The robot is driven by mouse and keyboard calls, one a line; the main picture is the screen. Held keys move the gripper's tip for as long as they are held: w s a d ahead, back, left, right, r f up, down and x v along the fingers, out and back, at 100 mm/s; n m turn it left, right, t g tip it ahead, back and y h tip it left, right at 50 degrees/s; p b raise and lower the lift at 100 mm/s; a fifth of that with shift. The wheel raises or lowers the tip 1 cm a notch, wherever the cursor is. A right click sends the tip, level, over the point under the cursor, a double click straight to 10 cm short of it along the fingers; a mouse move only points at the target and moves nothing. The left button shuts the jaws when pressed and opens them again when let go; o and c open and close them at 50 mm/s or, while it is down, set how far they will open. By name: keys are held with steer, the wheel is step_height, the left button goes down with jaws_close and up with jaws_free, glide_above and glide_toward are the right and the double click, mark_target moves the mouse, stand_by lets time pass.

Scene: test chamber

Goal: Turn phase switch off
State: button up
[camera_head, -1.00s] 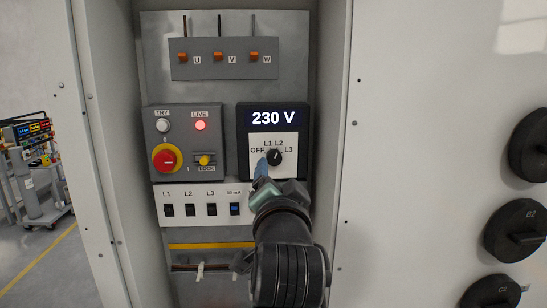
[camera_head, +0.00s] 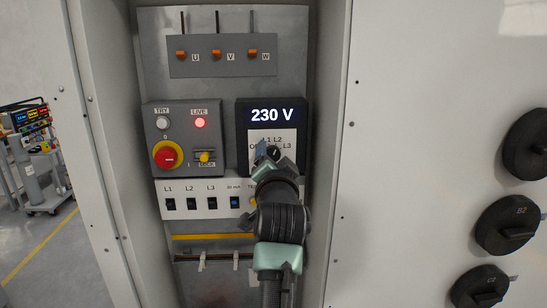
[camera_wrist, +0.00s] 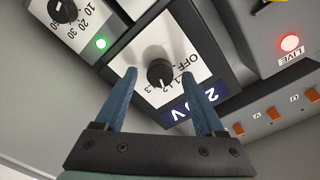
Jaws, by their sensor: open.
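The phase switch (camera_wrist: 160,73) is a black round knob on a white plate marked OFF, L1, L2, L3. In the head view the switch (camera_head: 273,153) sits below the lit 230 V display (camera_head: 272,115) and is partly covered by my gripper. My gripper (camera_wrist: 157,77) is open, its two blue fingers on either side of the knob with gaps between. It also shows in the head view (camera_head: 268,152), in front of the switch plate. The knob's pointer seems to be toward the L1 and L2 marks, not OFF.
Several black breakers (camera_head: 191,203) line the strip below. Cabinet side walls (camera_head: 331,180) bound the space left and right.

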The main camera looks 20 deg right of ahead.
jaws_close()
steer(key=shift+f+n, duration=0.1)
steer(key=shift+n, duration=0.3)
steer(key=n+b, duration=0.2)
steer(key=shift+n, duration=0.4)
steer(key=n+b, duration=0.2)
steer(key=n, duration=0.3)
steer(key=shift+f+n, duration=0.1)
steer(key=shift+n, duration=0.2)
steer(key=n+b, duration=0.1)
steer(key=n, duration=0.3)
steer(key=shift+n, duration=0.3)
steer(key=n, duration=0.4)
steer(key=shift+y+b, duration=0.3)
steer(key=shift+b, duration=0.05)
steer(key=shift+n, duration=0.5)
